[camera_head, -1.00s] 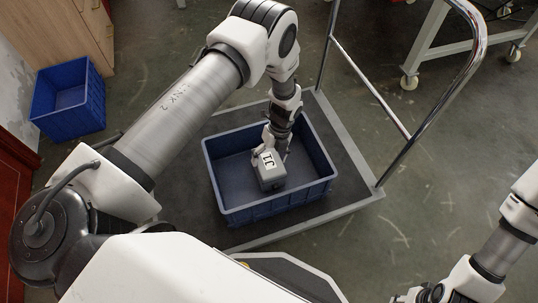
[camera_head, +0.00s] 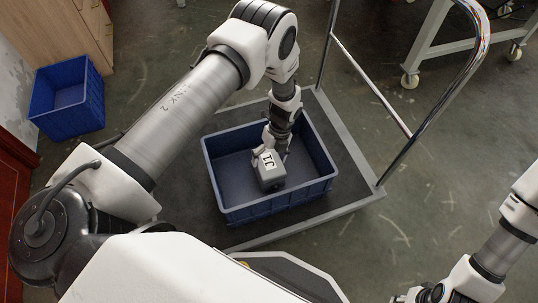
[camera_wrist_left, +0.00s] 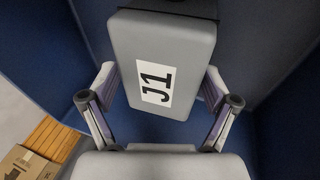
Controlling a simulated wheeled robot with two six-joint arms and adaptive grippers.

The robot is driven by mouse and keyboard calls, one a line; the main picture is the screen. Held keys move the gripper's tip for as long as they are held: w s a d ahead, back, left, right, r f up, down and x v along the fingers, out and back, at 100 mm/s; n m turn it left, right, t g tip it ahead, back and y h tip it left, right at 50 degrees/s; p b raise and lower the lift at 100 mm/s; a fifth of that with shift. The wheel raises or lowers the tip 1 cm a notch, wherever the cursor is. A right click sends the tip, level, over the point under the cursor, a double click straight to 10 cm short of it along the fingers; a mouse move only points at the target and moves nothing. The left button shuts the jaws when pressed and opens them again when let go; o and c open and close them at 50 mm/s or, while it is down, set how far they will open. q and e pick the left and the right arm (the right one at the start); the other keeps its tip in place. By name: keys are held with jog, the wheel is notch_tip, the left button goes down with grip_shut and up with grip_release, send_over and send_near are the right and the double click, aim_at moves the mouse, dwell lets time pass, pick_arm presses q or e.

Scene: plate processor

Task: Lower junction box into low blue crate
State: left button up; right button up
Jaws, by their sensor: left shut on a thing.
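Whether the box touches the crate floor I cannot tell. My right gripper (camera_head: 418,297) is only partly in view at the bottom edge, and its fingers do not show clearly.
The cart platform (camera_head: 335,212) has a pale rim and a chrome handle (camera_head: 410,150) at its right. Another blue crate (camera_head: 68,98) stands on the floor at the far left. A white-legged table (camera_head: 440,45) stands at the back right. The crate's floor around the box looks empty.

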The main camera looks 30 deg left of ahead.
pick_arm(q)
jog(key=o, duration=1.3)
jog(key=shift+o, duration=0.2)
jog(key=v, duration=1.2)
